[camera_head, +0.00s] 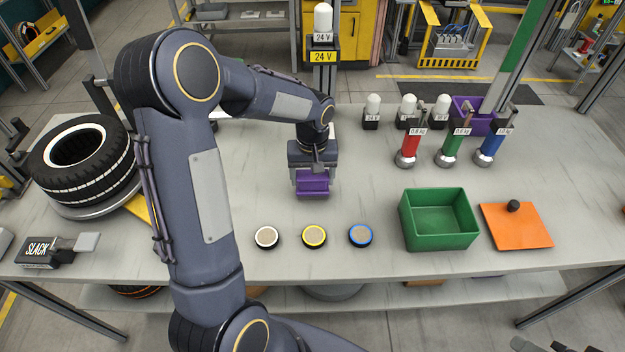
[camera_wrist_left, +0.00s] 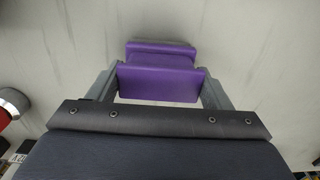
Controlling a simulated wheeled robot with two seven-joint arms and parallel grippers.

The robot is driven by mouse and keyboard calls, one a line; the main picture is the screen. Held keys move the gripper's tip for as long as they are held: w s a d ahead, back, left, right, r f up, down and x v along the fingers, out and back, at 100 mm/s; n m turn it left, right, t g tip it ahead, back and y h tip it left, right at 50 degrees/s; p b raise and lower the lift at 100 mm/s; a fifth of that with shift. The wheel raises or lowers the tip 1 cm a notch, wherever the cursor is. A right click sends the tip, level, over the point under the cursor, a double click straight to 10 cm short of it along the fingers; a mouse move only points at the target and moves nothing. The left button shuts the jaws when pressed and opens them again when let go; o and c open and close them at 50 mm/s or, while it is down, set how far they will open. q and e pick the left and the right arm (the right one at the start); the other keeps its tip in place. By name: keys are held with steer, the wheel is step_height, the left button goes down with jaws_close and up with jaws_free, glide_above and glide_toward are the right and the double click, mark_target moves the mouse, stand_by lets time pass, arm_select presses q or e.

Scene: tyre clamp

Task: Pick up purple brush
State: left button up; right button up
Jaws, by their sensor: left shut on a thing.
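The purple brush (camera_head: 313,184) is in my left gripper (camera_head: 313,172), near the middle of the table in the head view. In the left wrist view the purple brush (camera_wrist_left: 160,80) sits between the two grey fingers of the left gripper (camera_wrist_left: 160,85), which are shut on it. It shows as two stepped purple blocks, and its underside is hidden. In the head view I cannot tell whether it touches the tabletop. My right gripper is not in view.
Three round discs (camera_head: 314,236) lie in front on the table (camera_head: 390,170). A green bin (camera_head: 438,218) and an orange plate (camera_head: 516,226) stand at the right. Red, green and blue tools (camera_head: 452,140) stand behind. A tyre (camera_head: 82,160) is at the left.

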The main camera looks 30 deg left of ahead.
arm_select(q)
steer(key=shift+r, duration=0.5)
step_height(320, 180, up, 2)
steer(key=shift+w+a+r, duration=0.1)
steer(key=shift+r, duration=0.1)
steer(key=w+a+r+b, duration=0.2)
steer(key=a+r, duration=0.7)
steer(key=a, duration=0.4)
steer(key=shift+a+r, duration=0.3)
steer(key=shift+a, duration=0.05)
